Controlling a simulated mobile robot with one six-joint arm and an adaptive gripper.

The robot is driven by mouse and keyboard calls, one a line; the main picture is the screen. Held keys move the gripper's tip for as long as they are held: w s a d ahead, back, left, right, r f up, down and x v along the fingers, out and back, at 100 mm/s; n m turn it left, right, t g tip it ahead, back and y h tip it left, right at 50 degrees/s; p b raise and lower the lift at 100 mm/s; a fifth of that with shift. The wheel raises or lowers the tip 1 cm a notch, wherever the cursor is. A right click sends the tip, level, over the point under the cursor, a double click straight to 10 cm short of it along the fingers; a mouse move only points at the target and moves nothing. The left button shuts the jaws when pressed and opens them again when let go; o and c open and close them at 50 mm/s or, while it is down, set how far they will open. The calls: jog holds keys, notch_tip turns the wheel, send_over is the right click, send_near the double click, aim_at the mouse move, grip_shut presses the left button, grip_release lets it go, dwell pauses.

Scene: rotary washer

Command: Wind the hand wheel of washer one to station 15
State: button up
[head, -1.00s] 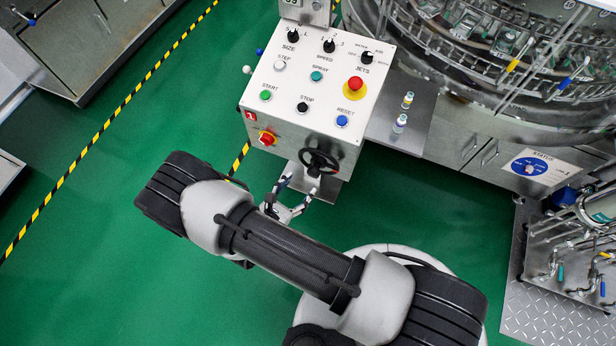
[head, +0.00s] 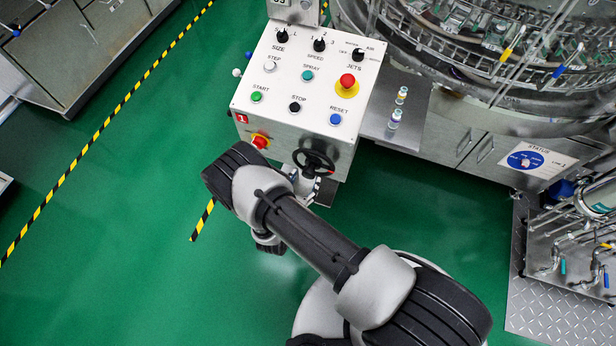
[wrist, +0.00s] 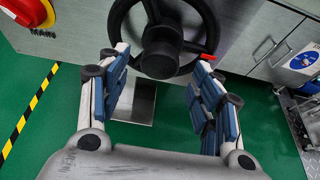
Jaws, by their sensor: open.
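The black hand wheel (head: 314,162) is on the lower front of washer one's white control box (head: 290,140), which bears a red "1" label. In the wrist view the wheel (wrist: 161,48) fills the top middle, with its hub, spokes and a red mark on the right of its rim. My gripper (wrist: 163,75) is open, its blue-padded fingers spread to the left and right of the wheel's lower part. Nothing is between the pads except the wheel's lower edge beyond or near the tips; contact cannot be told. In the head view my arm hides most of the gripper.
A red and yellow main switch (head: 260,141) sits left of the wheel; it also shows in the wrist view (wrist: 30,10). Two small vials (head: 396,112) stand on the steel shelf right of the box. Green floor (head: 130,220) is free to the left.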

aim_at(308, 176)
jog(key=shift+b+x, duration=0.5)
jog(key=shift+x, duration=1.7)
grip_shut()
